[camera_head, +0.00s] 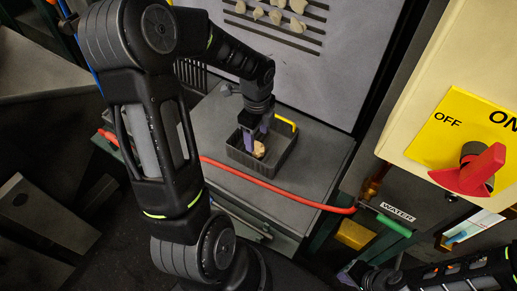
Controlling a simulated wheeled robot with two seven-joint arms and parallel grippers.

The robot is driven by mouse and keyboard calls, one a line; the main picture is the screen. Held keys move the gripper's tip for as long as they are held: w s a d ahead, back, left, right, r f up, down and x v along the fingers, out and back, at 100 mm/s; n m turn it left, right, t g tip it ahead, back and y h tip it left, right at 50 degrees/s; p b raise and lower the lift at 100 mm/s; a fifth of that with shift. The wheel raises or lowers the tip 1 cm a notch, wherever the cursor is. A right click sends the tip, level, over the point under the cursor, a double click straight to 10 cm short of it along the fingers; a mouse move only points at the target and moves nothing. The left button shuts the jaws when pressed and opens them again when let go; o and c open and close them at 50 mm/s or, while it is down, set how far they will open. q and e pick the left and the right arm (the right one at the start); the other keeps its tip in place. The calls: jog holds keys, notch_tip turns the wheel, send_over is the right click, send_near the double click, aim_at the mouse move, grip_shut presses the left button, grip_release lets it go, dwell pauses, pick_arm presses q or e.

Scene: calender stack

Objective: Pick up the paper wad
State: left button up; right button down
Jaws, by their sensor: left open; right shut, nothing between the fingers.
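A small tan crumpled paper wad (259,150) lies in a dark shallow tray (275,168) on a grey cabinet top. My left gripper (254,146) reaches down into the tray from above, with its purple fingers open right at the wad. One finger partly hides the wad, and I cannot tell whether the fingers touch it. My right gripper (347,274) is low at the bottom edge, right of centre, away from the tray. It is shut and empty.
Several pale lumps (275,14) rest on the slotted grey panel behind. A red hose (270,186) crosses the cabinet front. At right are a red rotary switch (478,170) on a yellow plate and a WATER label (397,212). A yellow strip (286,122) is at the tray's back.

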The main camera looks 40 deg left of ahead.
aim_at(258, 148)
pick_arm(q)
jog(key=shift+f, duration=0.6)
jog(key=f, duration=0.5)
jog(key=shift+s+d+f, duration=0.1)
jog(key=shift+d, duration=0.1)
jog(key=shift+c, duration=0.2)
jog(key=c, duration=1)
